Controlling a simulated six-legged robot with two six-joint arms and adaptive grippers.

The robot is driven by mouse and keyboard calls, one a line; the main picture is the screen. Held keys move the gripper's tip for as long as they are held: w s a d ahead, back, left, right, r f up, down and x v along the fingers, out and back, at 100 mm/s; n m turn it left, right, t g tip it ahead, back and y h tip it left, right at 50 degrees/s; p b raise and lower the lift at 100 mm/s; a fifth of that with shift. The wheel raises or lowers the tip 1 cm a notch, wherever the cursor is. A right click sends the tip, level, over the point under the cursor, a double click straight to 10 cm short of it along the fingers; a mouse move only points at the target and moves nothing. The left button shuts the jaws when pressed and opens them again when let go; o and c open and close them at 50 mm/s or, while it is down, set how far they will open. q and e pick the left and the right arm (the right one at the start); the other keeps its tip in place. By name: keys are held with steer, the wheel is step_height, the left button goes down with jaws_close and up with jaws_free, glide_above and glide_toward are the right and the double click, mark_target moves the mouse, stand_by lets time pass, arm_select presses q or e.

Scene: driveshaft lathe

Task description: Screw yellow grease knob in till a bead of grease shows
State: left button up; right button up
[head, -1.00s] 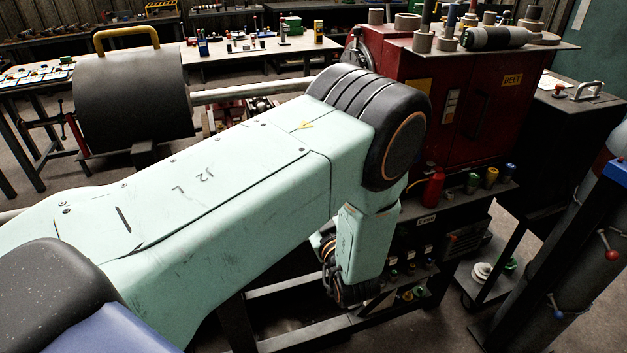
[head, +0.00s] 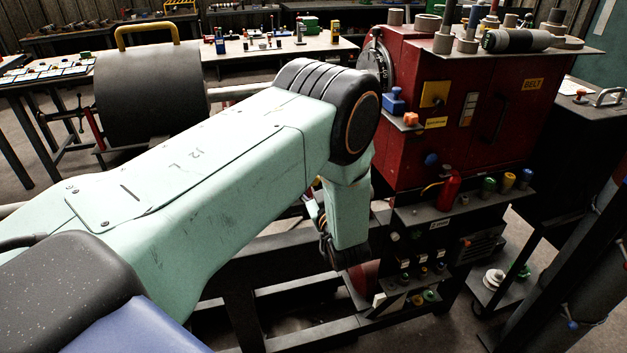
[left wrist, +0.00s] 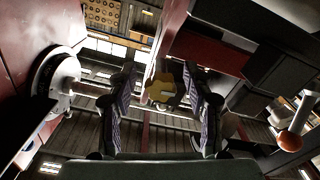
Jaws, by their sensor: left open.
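A yellow knob (left wrist: 163,86) with a flat-sided outline shows in the left wrist view, between and beyond the fingertips of my left gripper (left wrist: 160,76). The two dark fingers are spread, with clear gaps on both sides of the knob. I cannot tell how far beyond the fingertips it lies. No bead of grease can be made out. In the head view, my left gripper (head: 325,232) hangs low beside the lathe's base, mostly hidden by my arm. I cannot pick out the grease knob there. My right gripper is not in view.
The red headstock (head: 500,100) stands right of my arm, with a blue knob (head: 395,100) and a yellow panel (head: 434,94) on it. A dark shelf with a red bottle (head: 449,190) is below. A dark cylinder (head: 150,95) with a yellow handle stands left.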

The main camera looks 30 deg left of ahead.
arm_select(q)
steer(key=shift+c, duration=0.3)
steer(key=shift+a+f, duration=0.1)
steer(key=c, duration=0.4)
jaws_close()
steer(key=m, duration=0.4)
steer(key=shift+m, duration=2.4)
steer(key=shift+s, duration=0.1)
